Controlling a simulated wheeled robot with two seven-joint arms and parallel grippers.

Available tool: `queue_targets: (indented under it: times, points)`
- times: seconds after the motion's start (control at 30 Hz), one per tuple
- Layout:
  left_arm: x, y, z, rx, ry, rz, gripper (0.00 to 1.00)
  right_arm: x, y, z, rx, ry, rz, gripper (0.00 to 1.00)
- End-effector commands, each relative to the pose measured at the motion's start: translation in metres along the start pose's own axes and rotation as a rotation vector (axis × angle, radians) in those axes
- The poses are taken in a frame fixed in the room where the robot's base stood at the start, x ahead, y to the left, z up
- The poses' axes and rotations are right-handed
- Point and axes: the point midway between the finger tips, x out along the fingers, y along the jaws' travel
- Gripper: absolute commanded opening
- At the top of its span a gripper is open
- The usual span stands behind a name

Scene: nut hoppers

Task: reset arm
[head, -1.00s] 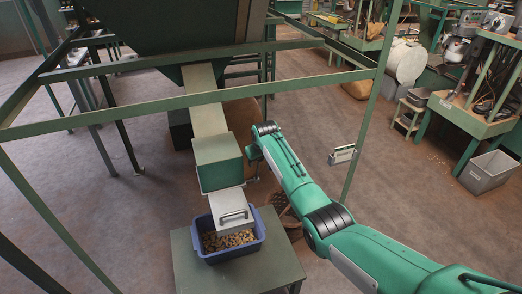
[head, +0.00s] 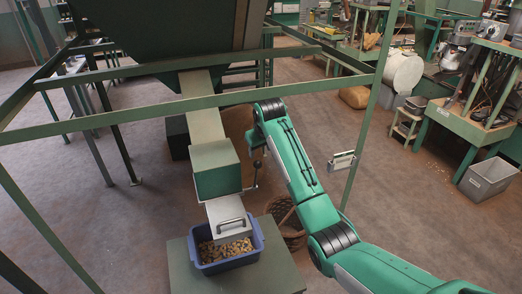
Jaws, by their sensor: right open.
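The green hopper (head: 170,35) stands at the top, with a pale chute (head: 203,118) sloping down to a green box (head: 216,168). A white spout with a handle (head: 229,220) hangs below the box, over a blue bin (head: 222,265) holding nuts (head: 215,251). A thin lever with a round knob (head: 257,164) stands at the box's right side. My right arm reaches up from the lower right. Its open right gripper (head: 252,146) is small and partly hidden, just above the knob; I see nothing held in it. My left gripper is out of view.
The bin stands on a green table (head: 270,272). A woven basket (head: 290,222) is on the floor behind my right arm. Green frame bars (head: 290,91) cross in front of the hopper, and a post (head: 370,130) stands right of my arm.

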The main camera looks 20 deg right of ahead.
Motion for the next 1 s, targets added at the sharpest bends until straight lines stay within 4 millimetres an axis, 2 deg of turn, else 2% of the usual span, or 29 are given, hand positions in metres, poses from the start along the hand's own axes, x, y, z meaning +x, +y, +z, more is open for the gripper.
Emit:
queue_targets:
  times: [0.37, 0.47, 0.57, 0.67, 0.8, 0.87, 0.9, 0.97, 1.0]
  points:
    - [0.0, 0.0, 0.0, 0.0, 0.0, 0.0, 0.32, -0.001, 0.0, 0.0, 0.0, 0.0, 0.0, 0.51]
    - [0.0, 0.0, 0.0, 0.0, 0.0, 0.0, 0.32, 0.007, -0.001, 0.004, 0.001, -0.006, -0.001, 0.51]
    - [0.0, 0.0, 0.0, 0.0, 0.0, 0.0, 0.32, 0.038, -0.004, 0.022, 0.006, -0.022, -0.002, 0.51]
    - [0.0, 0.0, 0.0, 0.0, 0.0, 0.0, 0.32, 0.09, -0.01, 0.056, 0.013, -0.046, -0.004, 0.51]
    - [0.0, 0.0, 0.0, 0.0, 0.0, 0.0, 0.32, 0.172, -0.022, 0.125, 0.025, -0.082, -0.004, 0.51]
    - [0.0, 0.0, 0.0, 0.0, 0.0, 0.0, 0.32, 0.204, -0.028, 0.158, 0.028, -0.096, -0.005, 0.51]
    - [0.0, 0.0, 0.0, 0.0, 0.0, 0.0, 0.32, 0.224, -0.033, 0.182, 0.029, -0.106, -0.005, 0.51]
    - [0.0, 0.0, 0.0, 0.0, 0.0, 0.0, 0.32, 0.252, -0.039, 0.218, 0.031, -0.12, -0.006, 0.51]
    - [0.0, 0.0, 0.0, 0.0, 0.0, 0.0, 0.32, 0.269, -0.044, 0.243, 0.032, -0.13, -0.006, 0.51]
